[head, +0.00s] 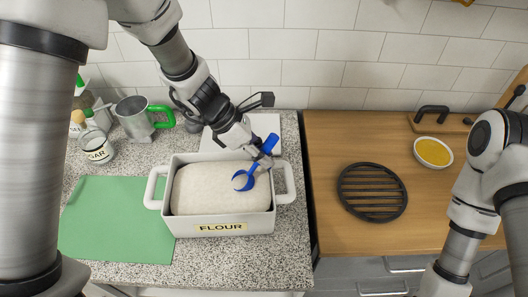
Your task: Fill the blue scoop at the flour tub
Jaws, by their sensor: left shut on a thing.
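The white flour tub (192,229), labelled FLOUR, stands on the speckled counter and is heaped with off-white flour (215,192). My left gripper (264,158) is shut on the handle of the blue scoop (251,183). The scoop's bowl is over the right part of the tub, at the flour's surface, and pale material shows inside it. I cannot tell whether the bowl touches the flour. My right arm shows at the right edge, but its gripper is out of view.
A green mat (118,225) lies left of the tub. A sugar jar (97,147) and a metal mug with a green handle (138,121) stand behind it. A black trivet (372,192) and a bowl of yellow contents (433,152) are on the wooden counter (335,135) at right.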

